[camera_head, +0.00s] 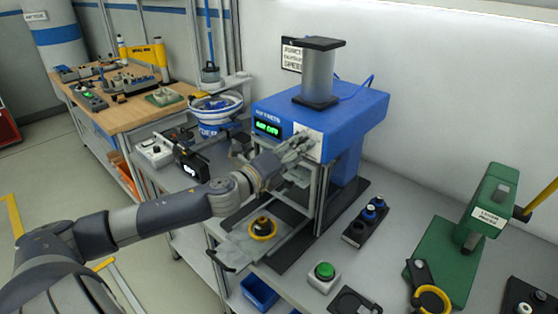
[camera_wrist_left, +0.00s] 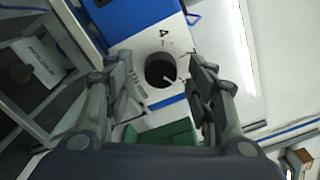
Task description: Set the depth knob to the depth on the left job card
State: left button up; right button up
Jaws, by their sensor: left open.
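The depth knob (camera_wrist_left: 160,70) is a black round knob with a white pointer line, on a white plate marked "4". The pointer slants toward the lower right in the left wrist view. My left gripper (camera_wrist_left: 165,92) is open, with one finger on each side of the knob; contact cannot be told. In the head view the left gripper (camera_head: 302,148) is at the front of the blue press (camera_head: 350,105) and hides the knob. No left job card can be made out. My right gripper is out of view.
The press has a small green-lit display (camera_head: 267,128). Below it is a fixture with a yellow ring (camera_head: 263,229). A green button box (camera_head: 323,276) and a black block with blue knobs (camera_head: 366,220) stand nearby. A green press (camera_head: 480,220) stands at the right.

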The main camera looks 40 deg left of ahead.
pick_arm(q)
jog(key=s, duration=1.1)
jog(key=shift+s+a, duration=0.25)
jog(key=shift+a, duration=0.15)
dwell(0.4)
